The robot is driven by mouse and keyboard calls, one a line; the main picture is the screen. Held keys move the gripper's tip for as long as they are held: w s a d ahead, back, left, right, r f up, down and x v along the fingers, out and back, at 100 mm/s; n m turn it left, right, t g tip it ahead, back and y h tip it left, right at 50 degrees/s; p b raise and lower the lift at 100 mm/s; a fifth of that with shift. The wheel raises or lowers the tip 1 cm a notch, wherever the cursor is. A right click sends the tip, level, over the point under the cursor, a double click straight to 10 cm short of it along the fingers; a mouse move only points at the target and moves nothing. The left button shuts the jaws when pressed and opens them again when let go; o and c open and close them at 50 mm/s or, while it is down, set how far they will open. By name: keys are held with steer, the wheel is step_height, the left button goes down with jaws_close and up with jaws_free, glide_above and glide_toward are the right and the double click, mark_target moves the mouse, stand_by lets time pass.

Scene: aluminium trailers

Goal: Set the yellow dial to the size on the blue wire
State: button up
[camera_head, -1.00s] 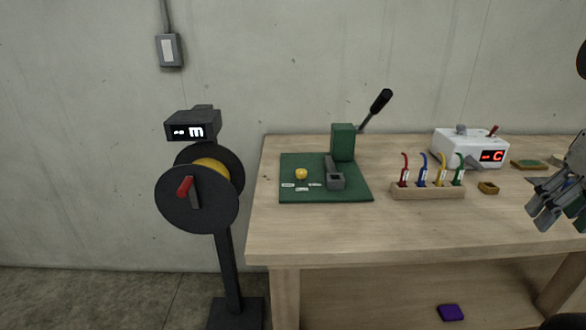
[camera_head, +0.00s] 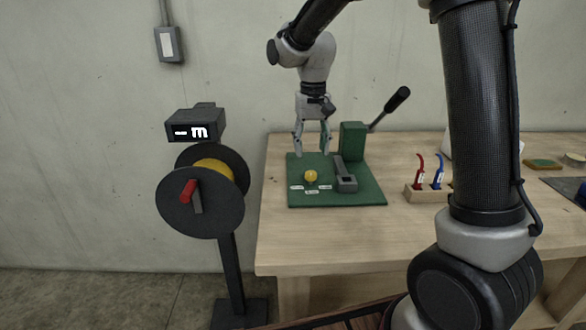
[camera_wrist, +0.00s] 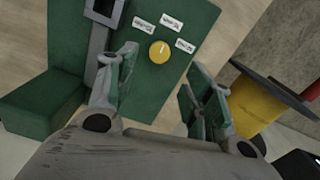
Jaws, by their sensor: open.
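The yellow dial (camera_head: 310,176) sits on the green base plate (camera_head: 365,195) of the crimp press, with several small white labels around it. It also shows in the wrist view (camera_wrist: 159,51), with a pale pointer mark; the label text is too small to read. My gripper (camera_head: 312,153) is open and empty, pointing down above the plate, a little behind and above the dial. In the wrist view the dial lies beyond and between my fingers (camera_wrist: 160,90). The blue wire (camera_head: 439,171) stands upright in the wooden rack (camera_head: 413,193), with a white tag I cannot read.
A red wire (camera_head: 420,168) stands left of the blue one. The press has a green block (camera_head: 352,141), a grey clamp (camera_head: 346,180) and a black-handled lever (camera_head: 396,100). A cable reel (camera_head: 190,204) stands left of the table. My arm hides the rack's right side.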

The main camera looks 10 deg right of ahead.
mark_target(311, 173)
step_height(311, 173, down, 8)
steer(key=shift+r, duration=0.1)
steer(key=c, duration=1.1)
